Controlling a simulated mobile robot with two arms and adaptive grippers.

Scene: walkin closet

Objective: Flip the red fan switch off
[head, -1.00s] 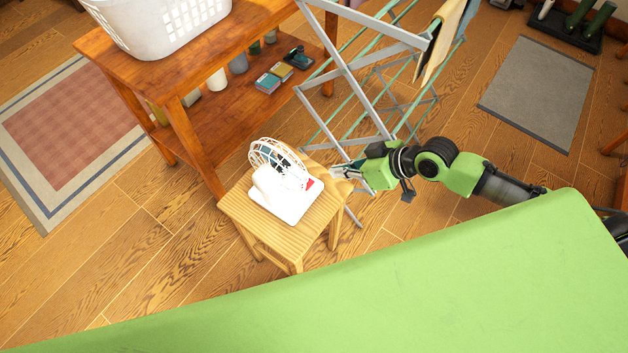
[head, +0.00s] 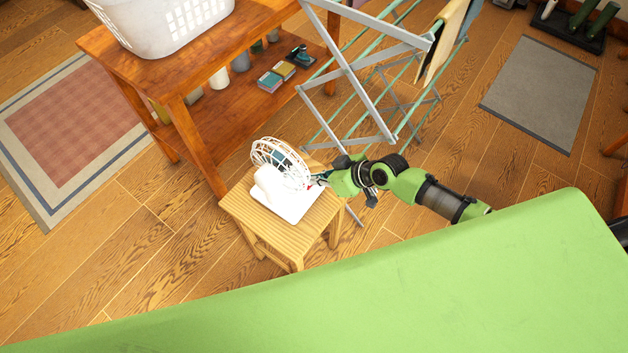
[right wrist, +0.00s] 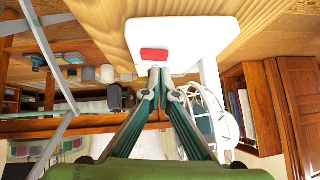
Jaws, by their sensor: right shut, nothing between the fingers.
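A white fan (head: 274,190) with a round wire cage stands on a small slatted wooden stool (head: 262,229). Its red switch (right wrist: 154,55) shows clearly on the white base in the right wrist view. In the head view the switch is mostly hidden by my right gripper. My right gripper (head: 318,181) reaches in from the right at the fan's base. In the right wrist view its fingertips (right wrist: 160,76) are together and empty, just by the red switch. I cannot tell whether they touch it. My left gripper is not in view.
A wooden table (head: 112,55) with a white laundry basket (head: 165,25) stands behind the stool. A metal drying rack (head: 352,75) stands close behind my right arm. A red rug (head: 75,135) lies at left, a grey mat (head: 540,92) at right. Floor is clear left of the stool.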

